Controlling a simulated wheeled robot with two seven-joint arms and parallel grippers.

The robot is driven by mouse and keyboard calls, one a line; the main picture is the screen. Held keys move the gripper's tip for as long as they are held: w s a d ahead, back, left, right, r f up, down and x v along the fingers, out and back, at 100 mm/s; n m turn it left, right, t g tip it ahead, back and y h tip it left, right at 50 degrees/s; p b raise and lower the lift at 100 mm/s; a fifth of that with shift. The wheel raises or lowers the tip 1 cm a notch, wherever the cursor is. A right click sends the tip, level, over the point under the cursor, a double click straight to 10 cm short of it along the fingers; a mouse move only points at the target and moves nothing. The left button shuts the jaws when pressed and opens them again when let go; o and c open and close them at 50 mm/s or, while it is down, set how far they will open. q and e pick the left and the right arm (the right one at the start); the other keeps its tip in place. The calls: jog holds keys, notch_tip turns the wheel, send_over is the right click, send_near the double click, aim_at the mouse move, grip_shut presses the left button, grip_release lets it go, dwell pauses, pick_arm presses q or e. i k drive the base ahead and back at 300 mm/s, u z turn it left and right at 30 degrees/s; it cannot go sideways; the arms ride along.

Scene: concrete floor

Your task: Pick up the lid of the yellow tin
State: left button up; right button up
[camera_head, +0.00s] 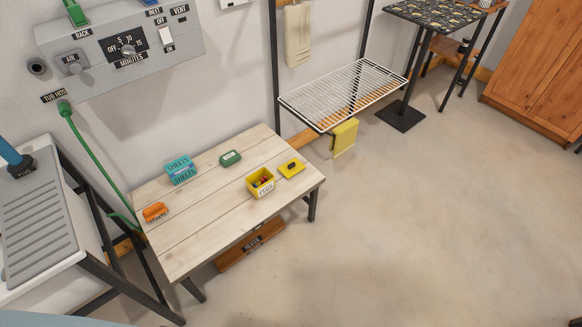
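The yellow tin (261,184) stands open on the light wooden table (210,223), with a label on its front that seems to read "PEGS". Small reddish and dark items show inside it. Its yellow lid (291,168), with a dark knob on top, lies flat on the table just right of and behind the tin, apart from it or barely touching. Neither of my grippers is in view.
A teal "SHEETS" box (180,169), a green tin (230,158) and an orange item (155,212) stand on the same table. A ribbed sink board (40,230) is at left, a wire rack (343,95) behind. Open floor lies right.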

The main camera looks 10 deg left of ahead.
aim_at(289, 169)
jog(key=z, duration=0.35)
jog(key=i, duration=1.1)
jog(key=u, duration=1.4)
jog(key=i, duration=0.4)
jog(key=u, duration=0.35)
